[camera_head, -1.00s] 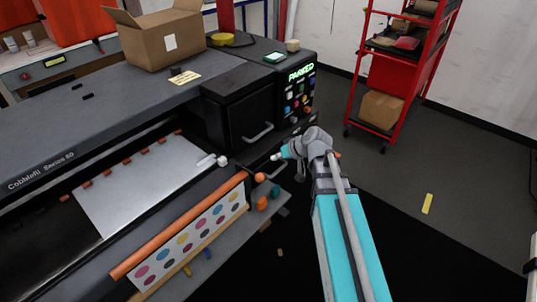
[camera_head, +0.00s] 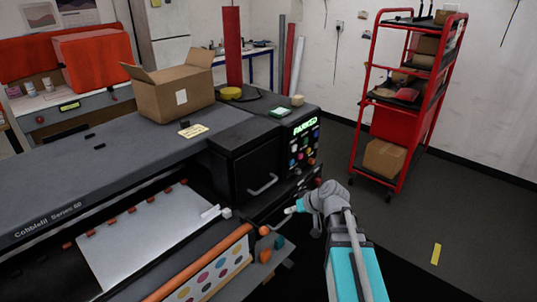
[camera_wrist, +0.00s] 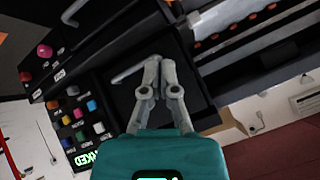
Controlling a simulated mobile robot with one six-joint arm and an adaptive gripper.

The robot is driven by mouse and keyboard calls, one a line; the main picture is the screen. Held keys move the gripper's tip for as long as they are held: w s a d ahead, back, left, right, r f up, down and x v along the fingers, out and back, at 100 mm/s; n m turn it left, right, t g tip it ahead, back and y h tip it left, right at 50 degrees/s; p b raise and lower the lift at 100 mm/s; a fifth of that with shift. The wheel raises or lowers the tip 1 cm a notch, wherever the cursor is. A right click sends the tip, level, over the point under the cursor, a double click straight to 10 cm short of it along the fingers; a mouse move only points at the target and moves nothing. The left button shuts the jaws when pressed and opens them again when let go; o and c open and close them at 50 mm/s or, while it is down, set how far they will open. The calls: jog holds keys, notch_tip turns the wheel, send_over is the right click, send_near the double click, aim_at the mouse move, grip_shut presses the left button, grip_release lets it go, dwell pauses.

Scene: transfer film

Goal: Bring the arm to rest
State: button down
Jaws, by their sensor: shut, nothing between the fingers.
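My gripper (camera_wrist: 158,75) is shut and empty in the wrist view, its two grey fingers together in front of the printer's dark box-shaped housing. In the head view my arm rises from the bottom right, folded at a grey joint, in front of the wide-format printer (camera_head: 85,172). The printer's button panel (camera_head: 303,145) shows a green "PARKED" sign, and the panel also shows in the wrist view (camera_wrist: 84,125).
An open cardboard box (camera_head: 170,98) sits on the printer top. A red shelf cart (camera_head: 392,125) stands at the right with boxes on it. An orange roller (camera_head: 200,263) runs along the printer front.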

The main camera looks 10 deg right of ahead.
jog(key=s+f+m+g+h, duration=0.1)
jog(key=s+f+g+h, duration=0.1)
jog(key=s, duration=0.4)
jog(key=s+d+f+m+g+h, duration=0.1)
jog(key=s+f+m+g+h, duration=0.1)
jog(key=s+h, duration=0.3)
jog(key=shift+s+d+f+g, duration=0.3)
jog(key=shift+s+f+g, duration=0.55)
jog(key=shift+s+g, duration=0.1)
